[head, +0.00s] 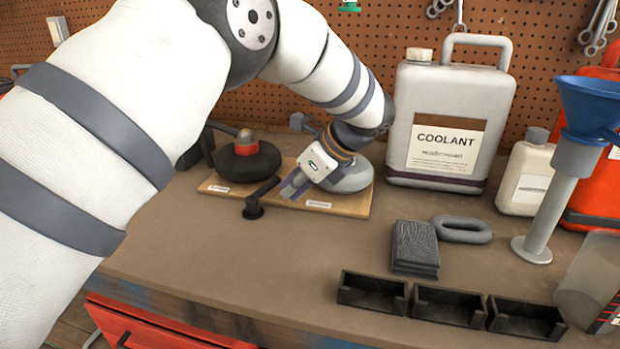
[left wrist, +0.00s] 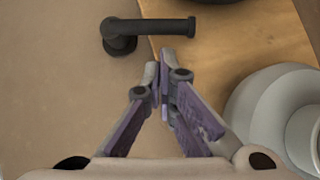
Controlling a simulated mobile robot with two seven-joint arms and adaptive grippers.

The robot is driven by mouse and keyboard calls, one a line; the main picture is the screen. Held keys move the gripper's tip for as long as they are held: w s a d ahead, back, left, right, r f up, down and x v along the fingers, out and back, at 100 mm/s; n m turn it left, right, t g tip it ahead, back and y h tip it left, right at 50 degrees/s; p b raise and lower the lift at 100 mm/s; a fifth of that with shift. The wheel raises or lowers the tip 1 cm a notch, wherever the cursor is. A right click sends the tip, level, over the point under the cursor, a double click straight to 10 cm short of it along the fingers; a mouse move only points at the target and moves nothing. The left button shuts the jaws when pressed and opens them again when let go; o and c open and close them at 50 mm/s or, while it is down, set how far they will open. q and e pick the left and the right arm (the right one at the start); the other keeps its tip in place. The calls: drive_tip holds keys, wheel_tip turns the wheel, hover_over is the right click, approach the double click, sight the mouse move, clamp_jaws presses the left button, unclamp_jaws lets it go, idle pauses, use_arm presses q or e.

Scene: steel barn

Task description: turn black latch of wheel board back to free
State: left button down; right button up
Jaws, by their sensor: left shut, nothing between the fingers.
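The black latch (head: 263,194) stands on the bench at the front edge of the wooden wheel board (head: 350,208). In the left wrist view the latch (left wrist: 165,25) has its round pivot on the bench beside the board, and its bar reaches right, over the board's edge (left wrist: 240,42). A black wheel (head: 247,160) with a red hub and a grey wheel (head: 350,181) sit on the board. My left gripper (head: 290,188) is just right of the latch bar, shut and empty. In the wrist view its fingertips (left wrist: 164,60) are close below the bar, seemingly apart from it.
A coolant jug (head: 448,115) stands behind right, near a white bottle (head: 527,178) and a blue funnel (head: 590,105) on a stand. Black pads (head: 415,247), a grey ring (head: 462,229) and black bins (head: 447,307) lie right. Bench before the latch is clear.

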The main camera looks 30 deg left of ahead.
use_arm(q)
drive_tip(key=shift+w+a+f, duration=0.1)
drive_tip(key=shift+a+f, duration=0.05)
drive_tip(key=shift+a, duration=0.7)
use_arm(e)
drive_tip(key=shift+w+r, duration=0.15)
drive_tip(key=shift+w, duration=0.05)
use_arm(q)
drive_tip(key=shift+w+a+f+n+g+b, duration=0.25)
drive_tip(key=shift+f+n+g+b, duration=0.3)
drive_tip(key=shift+n+b, duration=0.2)
drive_tip(key=shift+w+a+r+n+g, duration=0.25)
drive_tip(key=shift+a+r+n, duration=0.1)
drive_tip(key=shift+r+n, duration=0.1)
drive_tip(key=shift+w+a, duration=0.1)
drive_tip(key=shift+a, duration=0.15)
use_arm(e)
drive_tip(key=shift+s+f+g, duration=0.4)
drive_tip(key=shift+s+f, duration=0.7)
use_arm(q)
drive_tip(key=shift+r, duration=0.15)
